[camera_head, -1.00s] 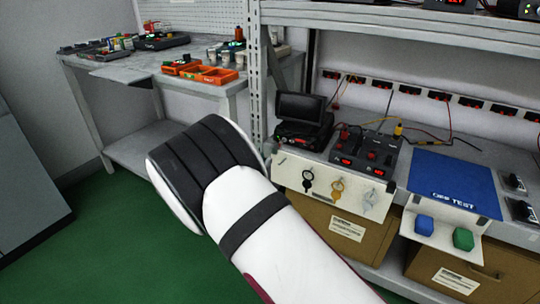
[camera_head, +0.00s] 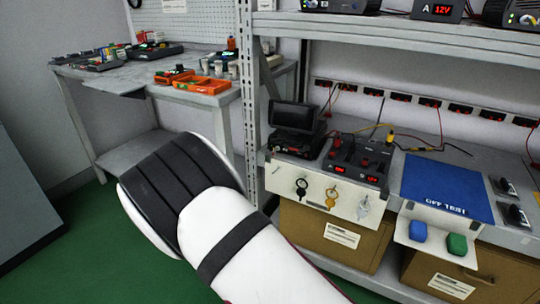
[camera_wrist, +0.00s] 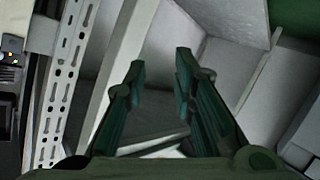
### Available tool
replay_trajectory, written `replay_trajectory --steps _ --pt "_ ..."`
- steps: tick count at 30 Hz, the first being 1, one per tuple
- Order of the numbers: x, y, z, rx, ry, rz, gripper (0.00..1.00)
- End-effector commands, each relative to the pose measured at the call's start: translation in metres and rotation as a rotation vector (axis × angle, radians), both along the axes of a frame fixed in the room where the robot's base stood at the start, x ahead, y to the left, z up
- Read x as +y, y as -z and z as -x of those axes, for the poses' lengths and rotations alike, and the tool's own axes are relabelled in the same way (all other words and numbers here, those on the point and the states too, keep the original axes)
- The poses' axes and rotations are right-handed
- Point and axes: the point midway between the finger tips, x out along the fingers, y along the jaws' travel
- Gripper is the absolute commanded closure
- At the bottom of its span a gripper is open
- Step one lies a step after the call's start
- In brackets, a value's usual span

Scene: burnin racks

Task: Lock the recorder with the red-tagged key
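Three keys hang on the white front panel (camera_head: 283,178) of the shelf in the head view: a black one (camera_head: 302,186), a brass-orange one (camera_head: 330,197) and a silver one (camera_head: 363,208). I cannot make out a red tag on any of them. A dark device with a tilted screen (camera_head: 291,116), possibly the recorder, stands on the shelf behind the panel; its lock is not discernible. My gripper (camera_wrist: 161,68) shows in the wrist view with its two dark green fingers apart and nothing between them. It is away from the keys; the head view does not show the fingers.
A perforated rack post (camera_head: 250,110) stands left of the keys and also shows in the wrist view (camera_wrist: 65,85). A black power unit (camera_head: 358,158) and a blue mat (camera_head: 446,187) lie on the shelf. Orange trays (camera_head: 202,86) sit on the left bench. Green floor is open at lower left.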

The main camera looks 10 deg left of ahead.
Motion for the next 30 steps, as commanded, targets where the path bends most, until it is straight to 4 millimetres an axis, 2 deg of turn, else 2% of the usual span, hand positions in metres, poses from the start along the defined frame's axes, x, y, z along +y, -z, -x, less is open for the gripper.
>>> replay_trajectory --steps 1,3,5,8,12,16,20,23,27,30 --pt "0.012 0.015 0.011 0.046 -0.086 0.070 0.76" --pt "0.024 0.038 0.028 0.112 -0.207 0.184 0.76" --pt "0.028 0.057 0.044 0.166 -0.302 0.292 0.76" --pt "0.022 0.087 0.069 0.246 -0.446 0.491 0.76" --pt "-0.009 0.119 0.095 0.334 -0.604 0.806 0.76" --pt "-0.053 0.132 0.103 0.384 -0.703 1.127 0.76" --pt "-0.102 0.124 0.093 0.394 -0.750 1.471 0.76" --pt "-0.134 0.103 0.076 0.371 -0.747 1.741 0.76" --pt "-0.161 0.054 0.043 0.281 -0.679 2.118 0.76" --pt "-0.164 0.012 0.020 0.180 -0.590 2.361 0.76"
